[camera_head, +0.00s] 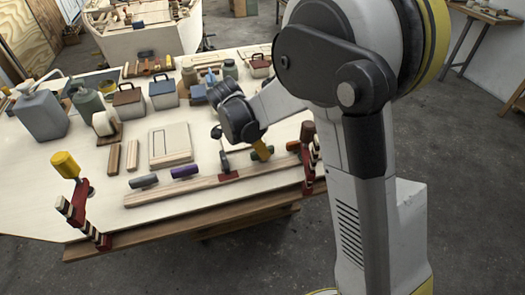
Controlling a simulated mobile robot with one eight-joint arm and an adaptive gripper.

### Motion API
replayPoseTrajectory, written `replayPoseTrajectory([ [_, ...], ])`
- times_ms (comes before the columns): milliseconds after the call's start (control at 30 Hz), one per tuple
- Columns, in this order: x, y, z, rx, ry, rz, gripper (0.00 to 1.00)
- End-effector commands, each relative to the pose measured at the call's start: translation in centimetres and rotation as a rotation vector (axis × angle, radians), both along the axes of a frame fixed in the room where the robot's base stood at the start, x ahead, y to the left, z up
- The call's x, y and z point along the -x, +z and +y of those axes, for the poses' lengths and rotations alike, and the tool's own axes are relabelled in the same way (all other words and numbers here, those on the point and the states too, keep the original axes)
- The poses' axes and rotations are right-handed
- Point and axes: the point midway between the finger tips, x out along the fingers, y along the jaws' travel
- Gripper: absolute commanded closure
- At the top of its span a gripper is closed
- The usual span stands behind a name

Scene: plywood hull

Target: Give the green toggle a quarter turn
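The green toggle (267,156) is a short dark green cylinder near the right end of a long wooden strip (205,186) along the table's front. A yellow-orange piece at the toggle covers part of it; I cannot tell whether this piece belongs to my gripper. My arm reaches in from the right, and its dark end with my gripper (240,121) is above and left of the green toggle. The fingers are not clear, so their opening and any contact cannot be told.
A grey toggle (143,181) and a purple toggle (185,171) lie along the strip's left part. A red-based lever (228,176) stands between purple and green. Red clamps (80,205) grip the table's front edge. Canisters (42,114) and boxes (163,94) stand behind.

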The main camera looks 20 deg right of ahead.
Motion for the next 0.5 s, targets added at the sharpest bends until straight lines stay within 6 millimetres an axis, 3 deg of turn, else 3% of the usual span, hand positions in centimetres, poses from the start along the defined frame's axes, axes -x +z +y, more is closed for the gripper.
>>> replayPoseTrajectory([
  [500, 0.04, -0.05, 0.02, -0.001, -0.141, 0.001, 1.0],
])
